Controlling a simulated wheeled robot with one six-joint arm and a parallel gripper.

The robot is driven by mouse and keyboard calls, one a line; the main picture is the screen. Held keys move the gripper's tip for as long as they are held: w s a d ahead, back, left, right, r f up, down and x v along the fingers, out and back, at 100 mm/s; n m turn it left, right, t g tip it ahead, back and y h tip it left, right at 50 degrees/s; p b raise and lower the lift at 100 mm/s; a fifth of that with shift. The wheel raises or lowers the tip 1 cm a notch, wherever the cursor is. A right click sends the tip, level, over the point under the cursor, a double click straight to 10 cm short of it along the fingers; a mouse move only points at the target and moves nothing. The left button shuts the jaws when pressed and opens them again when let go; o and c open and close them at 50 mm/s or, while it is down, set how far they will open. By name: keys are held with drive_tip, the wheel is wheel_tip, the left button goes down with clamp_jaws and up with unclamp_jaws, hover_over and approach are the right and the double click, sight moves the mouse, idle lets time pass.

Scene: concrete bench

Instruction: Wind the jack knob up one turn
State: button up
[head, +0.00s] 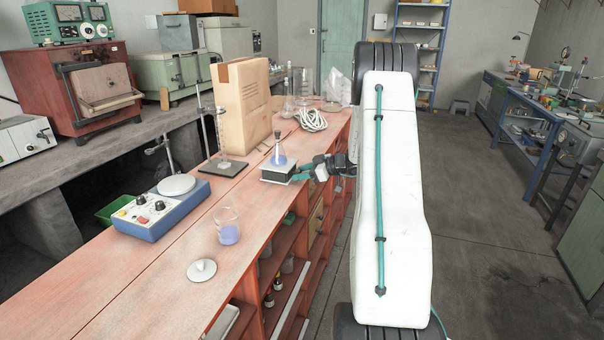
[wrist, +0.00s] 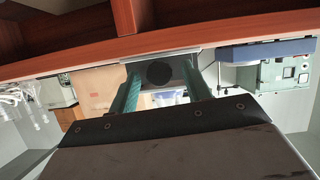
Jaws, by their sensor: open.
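The lab jack (head: 278,175) is a low dark block with a light top plate at the front edge of the red bench. A flask with blue liquid (head: 279,158) stands on it. In the wrist view, which looks upside down, the dark round jack knob (wrist: 159,74) faces me on the jack's grey side (wrist: 178,69). My gripper (head: 312,171) is at the jack's right side in the head view. In the wrist view its two teal fingers (wrist: 161,80) are apart, one on each side of the knob. I cannot tell whether they touch it.
Open floor (head: 490,230) lies right.

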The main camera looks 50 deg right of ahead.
drive_tip(key=shift+w, duration=0.15)
drive_tip(key=c, duration=1)
drive_tip(key=shift+d+m+g+y, duration=0.1)
drive_tip(key=shift+m+g+y, duration=0.3)
drive_tip(key=shift+m+y, duration=1)
drive_tip(key=o, duration=1)
drive_tip(key=v, duration=0.7)
drive_tip(key=shift+s+r, duration=0.15)
drive_tip(key=shift+s, duration=0.15)
